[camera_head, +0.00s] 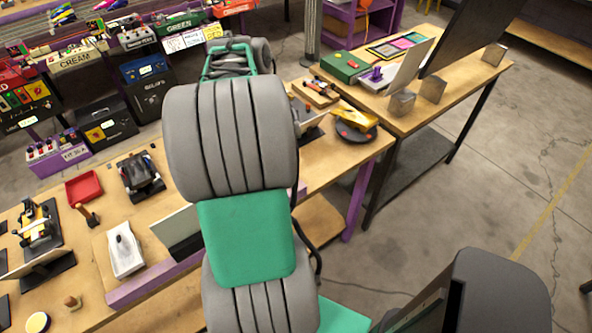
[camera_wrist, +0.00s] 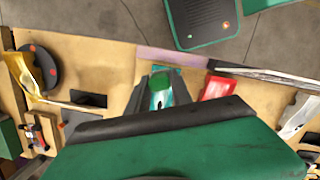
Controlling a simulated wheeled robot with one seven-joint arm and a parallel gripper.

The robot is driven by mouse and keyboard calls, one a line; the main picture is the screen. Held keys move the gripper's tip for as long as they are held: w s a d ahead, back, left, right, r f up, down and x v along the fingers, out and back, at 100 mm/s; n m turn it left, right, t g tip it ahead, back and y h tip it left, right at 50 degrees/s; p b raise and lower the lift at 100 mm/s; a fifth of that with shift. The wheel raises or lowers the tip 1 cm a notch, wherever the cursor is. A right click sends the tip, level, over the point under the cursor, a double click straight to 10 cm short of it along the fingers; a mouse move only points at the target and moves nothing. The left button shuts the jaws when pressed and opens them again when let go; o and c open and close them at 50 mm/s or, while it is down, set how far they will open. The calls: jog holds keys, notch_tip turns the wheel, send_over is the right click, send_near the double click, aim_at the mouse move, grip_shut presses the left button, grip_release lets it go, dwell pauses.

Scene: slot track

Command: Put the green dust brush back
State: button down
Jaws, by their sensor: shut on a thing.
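The wrist view shows the green dust brush (camera_wrist: 160,82), a bright green top with a pale teal part below, between the two grey fingers of my gripper (camera_wrist: 160,95). My gripper is shut on it. The brush's lower end is hard to make out, and I cannot tell whether it touches the wood below. In the head view, my own grey and green arm hides the gripper and the brush. No holder for the brush can be made out clearly.
A red block-like thing (camera_wrist: 214,88) lies close beside the gripper. A slanted panel (camera_head: 180,233) and a white rounded thing (camera_head: 125,250) are nearby. A yellow car (camera_head: 355,122) rests on a dark turntable (camera_head: 350,135). A red tray (camera_head: 84,187) lies further left.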

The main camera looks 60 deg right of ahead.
jog(key=d+f+p, duration=0.1)
jog(key=d+f, duration=0.2)
jog(key=d, duration=0.1)
jog(key=d+f+p, duration=0.1)
jog(key=d+f, duration=0.3)
jog(key=d, duration=0.1)
jog(key=w+d+f+p, duration=0.1)
jog(key=d+f, duration=0.2)
jog(key=d, duration=0.2)
jog(key=shift+d+f, duration=0.2)
jog(key=shift+d, duration=0.05)
notch_tip(320, 180, down, 2)
jog(key=shift+f+p, duration=0.25)
jog(key=shift+p, duration=0.35)
jog(key=shift+f, duration=0.4)
jog(key=c, duration=1.1)
grip_release()
jog(key=shift+c, duration=0.2)
notch_tip(320, 180, up, 12)
jog(key=w, duration=0.2)
jog(key=shift+b, duration=0.4)
